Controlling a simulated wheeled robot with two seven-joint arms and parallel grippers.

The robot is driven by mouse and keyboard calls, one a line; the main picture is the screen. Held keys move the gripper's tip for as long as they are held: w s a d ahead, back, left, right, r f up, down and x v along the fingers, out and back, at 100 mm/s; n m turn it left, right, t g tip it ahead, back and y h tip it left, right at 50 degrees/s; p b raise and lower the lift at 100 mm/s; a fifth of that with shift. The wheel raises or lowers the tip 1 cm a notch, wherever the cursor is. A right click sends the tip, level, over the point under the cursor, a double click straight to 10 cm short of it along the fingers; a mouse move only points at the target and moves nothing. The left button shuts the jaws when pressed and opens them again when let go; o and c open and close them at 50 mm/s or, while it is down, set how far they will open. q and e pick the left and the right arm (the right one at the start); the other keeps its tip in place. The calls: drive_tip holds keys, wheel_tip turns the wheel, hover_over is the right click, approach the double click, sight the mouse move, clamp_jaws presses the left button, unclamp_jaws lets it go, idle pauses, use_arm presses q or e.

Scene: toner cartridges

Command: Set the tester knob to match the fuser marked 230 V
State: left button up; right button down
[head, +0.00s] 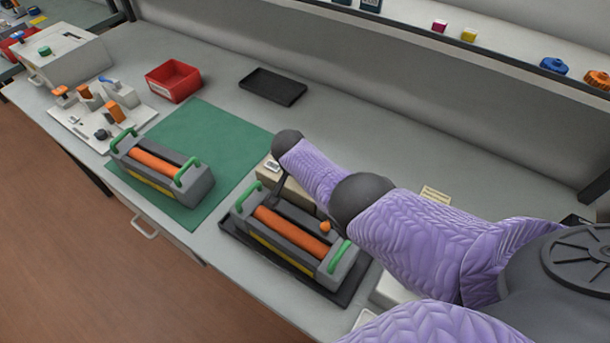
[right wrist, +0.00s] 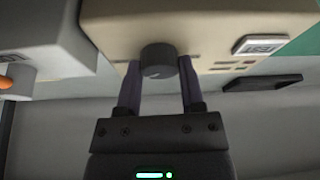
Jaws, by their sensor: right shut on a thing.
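The beige tester (head: 298,194) stands behind the right-hand fuser, partly hidden by my right arm. In the right wrist view, the tester (right wrist: 205,25) fills the top, with its round dark knob (right wrist: 158,60). My right gripper (right wrist: 159,72) has one finger on each side of the knob and is shut on it. One fuser (head: 290,236), grey with an orange roller and green handles, sits in a black tray (head: 236,238). A similar fuser (head: 160,167) sits on the green mat (head: 222,133). I cannot read their voltage marks. My left gripper is out of view.
A red bin (head: 173,80) and an empty black tray (head: 273,86) lie farther back on the grey bench. A white board with orange-topped fixtures (head: 103,112) is at the left. A shelf (head: 480,50) runs along the back. The bench between is clear.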

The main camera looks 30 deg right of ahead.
drive_tip(key=shift+w+m+g+b, duration=0.1)
drive_tip(key=shift+m+g+b, duration=0.35)
drive_tip(key=shift+m, duration=0.45)
drive_tip(key=shift+r, duration=0.1)
drive_tip(key=shift+c, duration=1.8)
unclamp_jaws()
drive_tip(key=shift+o, duration=0.8)
